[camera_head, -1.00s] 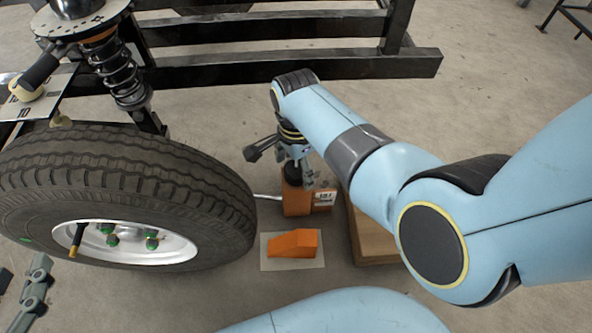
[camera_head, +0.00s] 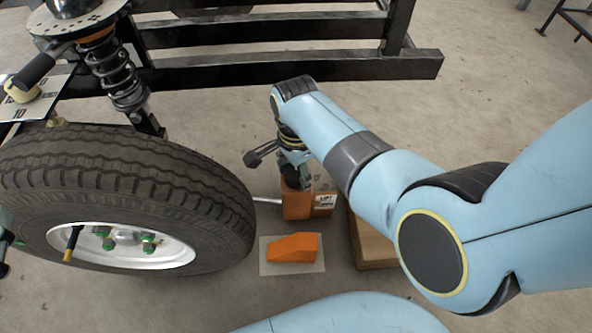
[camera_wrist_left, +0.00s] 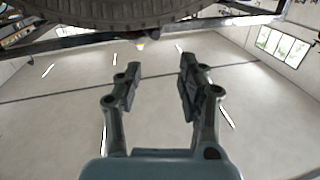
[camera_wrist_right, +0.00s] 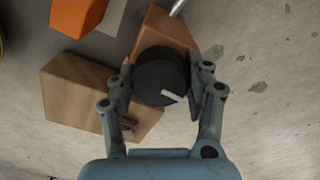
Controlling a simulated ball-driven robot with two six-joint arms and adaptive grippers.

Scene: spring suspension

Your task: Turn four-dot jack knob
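The jack knob is a dark round knob with a white pointer line in the right wrist view (camera_wrist_right: 158,72). Under it is the orange jack (camera_head: 296,205), with a small label beside it. My right gripper (camera_head: 292,172) reaches down over the jack. In the right wrist view its fingers (camera_wrist_right: 162,88) lie on both sides of the knob and appear to touch it. The gripper hides much of the knob in the head view. I cannot make out any dots. My left gripper (camera_wrist_left: 160,80) is open and empty, and only a sliver shows at the head view's left edge.
A large tyre (camera_head: 120,170) stands left of the jack, with a coil spring (camera_head: 118,82) behind it. A black frame (camera_head: 290,70) runs across the back. An orange wedge (camera_head: 293,248) and a wooden block (camera_head: 372,240) lie close to the jack.

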